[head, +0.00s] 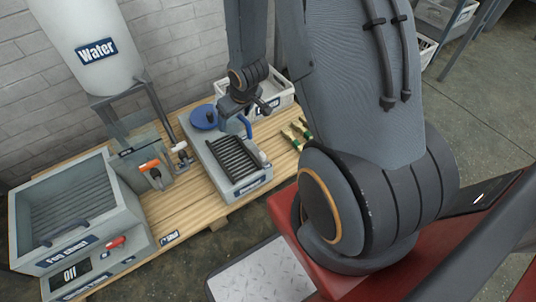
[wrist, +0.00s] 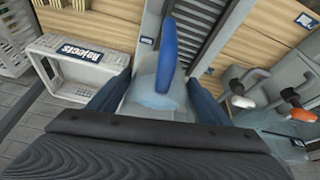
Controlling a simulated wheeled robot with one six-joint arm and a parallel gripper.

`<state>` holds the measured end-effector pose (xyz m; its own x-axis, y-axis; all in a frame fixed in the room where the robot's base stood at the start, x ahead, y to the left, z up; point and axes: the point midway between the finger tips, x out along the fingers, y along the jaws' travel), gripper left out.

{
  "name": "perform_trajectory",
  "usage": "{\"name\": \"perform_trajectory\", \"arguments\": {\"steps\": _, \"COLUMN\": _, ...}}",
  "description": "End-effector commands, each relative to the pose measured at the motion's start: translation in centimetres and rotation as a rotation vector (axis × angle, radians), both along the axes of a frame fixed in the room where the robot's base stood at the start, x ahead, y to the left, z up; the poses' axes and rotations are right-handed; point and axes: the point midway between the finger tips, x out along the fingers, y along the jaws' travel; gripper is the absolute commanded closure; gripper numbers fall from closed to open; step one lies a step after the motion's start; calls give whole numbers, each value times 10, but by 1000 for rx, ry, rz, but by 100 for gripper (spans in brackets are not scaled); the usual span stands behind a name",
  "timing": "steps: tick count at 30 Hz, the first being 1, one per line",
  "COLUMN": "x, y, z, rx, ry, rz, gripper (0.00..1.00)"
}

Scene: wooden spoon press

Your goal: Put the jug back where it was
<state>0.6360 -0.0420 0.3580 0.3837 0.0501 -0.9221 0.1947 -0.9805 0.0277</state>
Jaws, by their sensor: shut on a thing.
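My gripper (head: 236,108) is shut on the jug and holds it over the grey ribbed unit (head: 262,178). In the wrist view the jug's pale translucent body (wrist: 150,100) sits between the two blue-faced fingers (wrist: 156,92), and its blue handle (wrist: 167,50) points away from my wrist. In the head view only the blue handle (head: 247,127) shows clearly; my gripper hides most of the body. I cannot tell how far its base is above the unit. A small labelled spot (head: 168,238) lies on the front left of the wooden table (head: 205,207), with no jug on it.
A white Rejects crate (wrist: 76,72) stands close behind my gripper. A blue round piece (head: 204,117) is on the ribbed unit. The water tank (head: 90,45), an orange-handled tap (head: 149,165) and a large grey bin (head: 75,205) are left. Green-and-tan brushes (head: 298,130) lie right.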

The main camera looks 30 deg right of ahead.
Motion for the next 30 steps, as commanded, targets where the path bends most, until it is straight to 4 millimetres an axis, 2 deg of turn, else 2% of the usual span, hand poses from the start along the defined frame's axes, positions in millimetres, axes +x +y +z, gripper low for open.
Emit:
{"name": "perform_trajectory", "arguments": {"steps": 1, "x": 1, "y": -14, "z": -5, "rx": -3, "ry": 3, "rz": 40, "gripper": 70}}
{"name": "perform_trajectory", "arguments": {"steps": 8, "x": -2, "y": -65, "z": -37, "rx": -8, "ry": 6, "rz": 269, "gripper": 70}}
{"name": "perform_trajectory", "arguments": {"steps": 15, "x": -30, "y": -114, "z": -70, "rx": 7, "ry": 13, "rz": 486, "gripper": 70}}
{"name": "perform_trajectory", "arguments": {"steps": 21, "x": -49, "y": -134, "z": -86, "rx": 18, "ry": 15, "rz": 591, "gripper": 70}}
{"name": "perform_trajectory", "arguments": {"steps": 25, "x": -55, "y": -138, "z": -95, "rx": 23, "ry": 18, "rz": 619, "gripper": 70}}
{"name": "perform_trajectory", "arguments": {"steps": 30, "x": -55, "y": -139, "z": -125, "rx": 24, "ry": 18, "rz": 623, "gripper": 70}}
